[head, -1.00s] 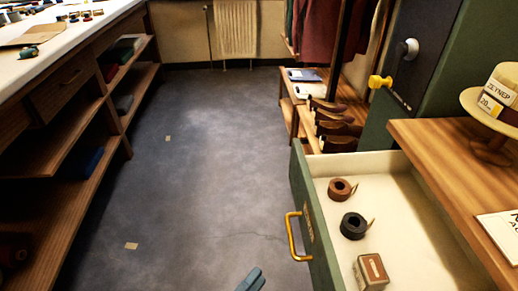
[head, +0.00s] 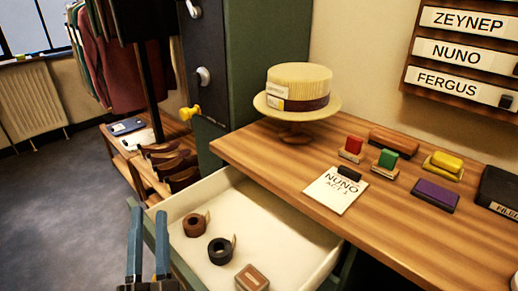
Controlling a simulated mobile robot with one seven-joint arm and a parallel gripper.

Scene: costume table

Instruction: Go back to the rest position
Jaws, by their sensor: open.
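My gripper (head: 149,238) shows at the lower left of the head view, its two blue fingers pointing up and apart, with nothing between them. It appears in front of the left end of the open drawer (head: 270,197). The drawer holds a brown tape roll (head: 195,225), a black tape roll (head: 221,250) and a small brown box (head: 251,279). The rest of my arm is mostly out of view.
A wooden tabletop (head: 255,150) holds a straw hat (head: 298,88) on a stand, a NUNO card (head: 336,191) and several coloured blocks. A green cabinet (head: 270,50) stands behind. Shoes (head: 178,165) sit on a rack. Grey floor (head: 60,200) is clear at left.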

